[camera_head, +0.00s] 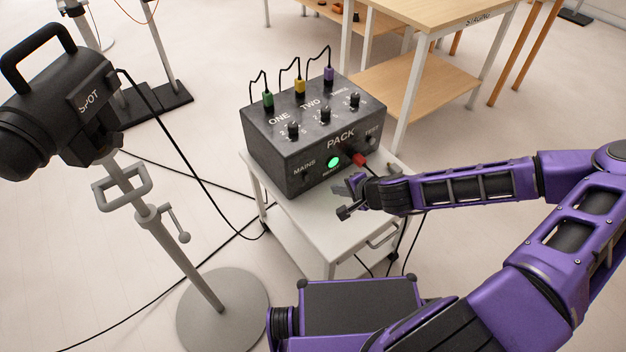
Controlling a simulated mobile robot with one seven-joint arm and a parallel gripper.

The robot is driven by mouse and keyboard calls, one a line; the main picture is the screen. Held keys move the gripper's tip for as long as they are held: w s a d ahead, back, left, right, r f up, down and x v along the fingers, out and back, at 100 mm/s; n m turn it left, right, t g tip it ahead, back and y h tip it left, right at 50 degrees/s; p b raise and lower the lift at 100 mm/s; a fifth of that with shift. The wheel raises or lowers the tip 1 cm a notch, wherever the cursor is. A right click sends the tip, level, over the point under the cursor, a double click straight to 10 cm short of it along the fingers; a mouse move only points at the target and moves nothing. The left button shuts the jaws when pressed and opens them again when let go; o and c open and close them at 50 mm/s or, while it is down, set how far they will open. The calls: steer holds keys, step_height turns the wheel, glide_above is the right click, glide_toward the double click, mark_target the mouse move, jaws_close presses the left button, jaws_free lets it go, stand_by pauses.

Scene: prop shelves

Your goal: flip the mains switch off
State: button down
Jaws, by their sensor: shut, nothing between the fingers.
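The dark control box marked PACK (322,134) sits on a small white trolley. Its front face carries the label MAINS at the left, with the small dark mains switch (307,178) just below it; I cannot tell its position. A green lamp (333,162) glows right of the label. My gripper (343,201) is shut and empty, in front of the box's lower front, to the right of and below the mains switch. It appears apart from the switch.
The white trolley (338,242) has bare top in front of the box. Green, yellow and purple plugs with cables (329,74) stand on the box. A spot lamp (60,100) on a stand is at left. Cables cross the floor. A wooden table (430,15) stands behind.

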steer(key=b, duration=0.2)
glide_toward(307, 181)
step_height(307, 181, down, 4)
steer(key=shift+w+a+f, duration=0.1)
steer(key=shift+w+a, duration=0.45)
steer(key=shift+w, duration=0.35)
steer(key=shift+w+a, duration=0.6)
steer(key=shift+w, duration=0.3)
steer(key=shift+w, duration=0.1)
steer(key=shift+a+f, duration=0.1)
steer(key=shift+f, duration=0.2)
steer(key=shift+w, duration=0.1)
steer(key=shift+r, duration=0.1)
